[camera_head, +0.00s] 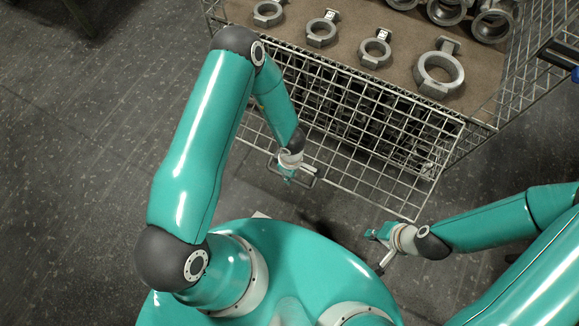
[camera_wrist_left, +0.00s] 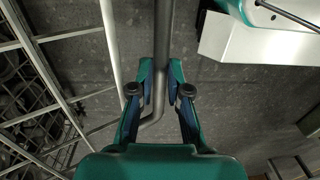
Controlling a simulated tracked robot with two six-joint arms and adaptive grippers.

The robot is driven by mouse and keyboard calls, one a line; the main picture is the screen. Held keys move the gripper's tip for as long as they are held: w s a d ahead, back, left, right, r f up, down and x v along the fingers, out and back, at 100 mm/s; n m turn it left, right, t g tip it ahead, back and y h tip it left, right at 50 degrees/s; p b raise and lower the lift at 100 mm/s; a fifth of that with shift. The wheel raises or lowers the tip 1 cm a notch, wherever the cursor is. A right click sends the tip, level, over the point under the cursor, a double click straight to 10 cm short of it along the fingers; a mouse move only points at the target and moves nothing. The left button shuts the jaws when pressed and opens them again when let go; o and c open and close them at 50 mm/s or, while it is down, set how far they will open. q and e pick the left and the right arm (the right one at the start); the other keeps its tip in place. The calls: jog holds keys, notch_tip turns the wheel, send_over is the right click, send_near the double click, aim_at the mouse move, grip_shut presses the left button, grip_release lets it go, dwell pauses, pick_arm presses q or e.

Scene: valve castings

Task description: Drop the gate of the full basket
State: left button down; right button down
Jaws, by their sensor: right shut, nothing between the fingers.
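The wire basket (camera_head: 490,124) stands at the upper right in the head view, with grey ring-shaped castings (camera_head: 439,72) on a brown board. Its front is wire mesh (camera_head: 400,100), and a wider-spaced wire panel (camera_head: 375,187) slants out below; I cannot tell which is the gate. My left gripper (camera_head: 287,179) is at a bent grey bar (camera_head: 308,180) in front of the basket. In the left wrist view its fingers (camera_wrist_left: 161,75) are closed in on both sides of that bar (camera_wrist_left: 163,35). My right gripper (camera_head: 374,236) is shut and empty, below the panel's lower corner.
More castings (camera_head: 492,22) sit at the basket's back right. Dark stacked parts show through the front mesh. The speckled floor (camera_head: 80,170) to the left is clear. A pale box-like part (camera_wrist_left: 255,45) is close by at upper right in the left wrist view.

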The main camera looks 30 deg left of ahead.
pick_arm(q)
jog(key=shift+w+f, duration=0.1)
dwell(0.3)
jog(key=w+f+t, duration=0.7)
jog(key=w+f, duration=0.9)
jog(key=w, duration=0.2)
jog(key=shift+w+f+t, duration=0.15)
jog(key=shift+f+t, duration=0.15)
jog(key=shift+t, duration=0.1)
jog(key=c, duration=1.4)
grip_release()
